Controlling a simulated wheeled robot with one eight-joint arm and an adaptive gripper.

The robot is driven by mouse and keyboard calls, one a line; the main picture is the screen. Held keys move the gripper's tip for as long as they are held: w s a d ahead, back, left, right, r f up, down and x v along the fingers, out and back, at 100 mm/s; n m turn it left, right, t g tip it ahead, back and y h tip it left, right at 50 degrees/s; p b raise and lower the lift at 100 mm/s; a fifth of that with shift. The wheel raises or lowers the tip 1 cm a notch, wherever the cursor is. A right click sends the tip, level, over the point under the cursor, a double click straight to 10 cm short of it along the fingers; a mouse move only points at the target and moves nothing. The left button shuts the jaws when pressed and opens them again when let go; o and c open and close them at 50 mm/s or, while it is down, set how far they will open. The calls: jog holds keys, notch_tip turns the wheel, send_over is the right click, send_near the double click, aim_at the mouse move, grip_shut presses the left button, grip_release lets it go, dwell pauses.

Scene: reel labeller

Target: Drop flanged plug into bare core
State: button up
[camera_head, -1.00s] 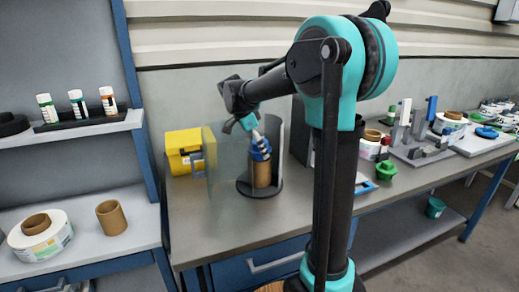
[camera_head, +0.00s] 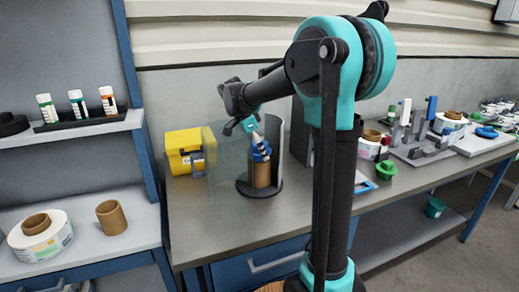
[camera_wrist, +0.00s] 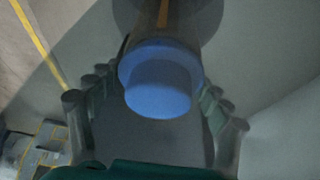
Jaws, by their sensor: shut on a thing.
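The blue flanged plug (camera_head: 261,152) is held by my gripper (camera_head: 257,138), directly over the top of a bare brown core (camera_head: 262,175). The core stands upright on the dark round base (camera_head: 246,188) of a holder with a curved wall. In the wrist view the plug (camera_wrist: 158,85) sits between the two fingers (camera_wrist: 156,112), its flat round face toward the camera. The plug's lower part is hidden, and I cannot tell whether it is inside the core's mouth or just above it. Only a brown strip shows beyond the plug in the wrist view.
A clear panel (camera_head: 222,160) stands left of the core, with a yellow box (camera_head: 184,142) behind it. Another brown core (camera_head: 111,217) and a labelled reel (camera_head: 40,238) sit on the left shelf. A green flanged part (camera_head: 386,170) lies right of my arm. The bench front is clear.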

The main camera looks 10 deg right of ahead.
aim_at(250, 151)
jog(key=shift+f, duration=0.4)
jog(key=o, duration=0.9)
jog(key=shift+r, duration=0.1)
jog(key=shift+v, duration=4.8)
jog(key=shift+c, duration=0.6)
jog(key=shift+o, duration=0.7)
jog(key=shift+a+r, duration=0.4)
jog(key=shift+r, duration=0.15)
jog(key=shift+s+d, duration=0.1)
jog(key=shift+s, duration=0.05)
